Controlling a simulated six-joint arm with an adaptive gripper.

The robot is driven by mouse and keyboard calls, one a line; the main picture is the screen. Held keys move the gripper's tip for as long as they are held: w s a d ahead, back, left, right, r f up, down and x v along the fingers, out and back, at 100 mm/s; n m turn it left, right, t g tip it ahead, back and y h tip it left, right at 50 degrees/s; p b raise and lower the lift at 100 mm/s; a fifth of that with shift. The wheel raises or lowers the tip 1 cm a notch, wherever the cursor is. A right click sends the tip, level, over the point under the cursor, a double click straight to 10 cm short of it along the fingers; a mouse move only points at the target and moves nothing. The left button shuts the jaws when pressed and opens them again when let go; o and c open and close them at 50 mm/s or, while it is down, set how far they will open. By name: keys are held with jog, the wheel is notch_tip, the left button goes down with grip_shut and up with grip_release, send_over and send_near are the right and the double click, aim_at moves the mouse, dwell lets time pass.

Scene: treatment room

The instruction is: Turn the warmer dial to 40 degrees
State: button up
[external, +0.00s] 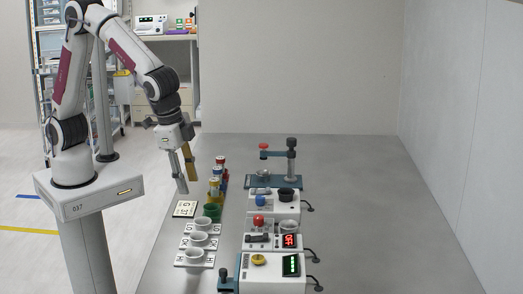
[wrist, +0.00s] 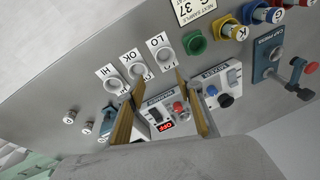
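My gripper (external: 186,184) hangs open and empty above the left side of the grey table, pointing down. In the wrist view its two fingers (wrist: 159,78) are spread, with nothing between them. Several small white devices stand on the table, to the right of my gripper. The nearest has a yellow dial (external: 259,259) and a green display (external: 291,265). The middle one has a red knob (external: 258,221) and a red display (external: 289,241). The farther one has a blue knob (external: 261,201) and a black knob (external: 287,194).
Cups on cards marked HI, OK and LO (wrist: 155,42) stand left of the devices. A cap press (external: 291,165) stands behind. The table's right side is clear.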

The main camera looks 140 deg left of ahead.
jog(key=s+d+r+m, duration=0.2)
jog(key=s+d+r, duration=0.2)
jog(key=s, duration=0.3)
jog(key=shift+d+r+t+h, duration=0.3)
jog(key=shift+d+t, duration=0.1)
jog(key=shift+d, duration=0.5)
jog(key=w+a+f+n, duration=0.2)
jog(key=w+a+f, duration=0.6)
jog(key=w+a, duration=0.2)
jog(key=w+a+r+n+t+y, duration=0.1)
jog(key=w+a+n, duration=0.3)
jog(key=w, duration=0.4)
jog(key=shift+w+a+r+n+y, duration=0.15)
jog(key=shift+w+a+n+y, duration=0.25)
jog(key=shift+a, duration=0.45)
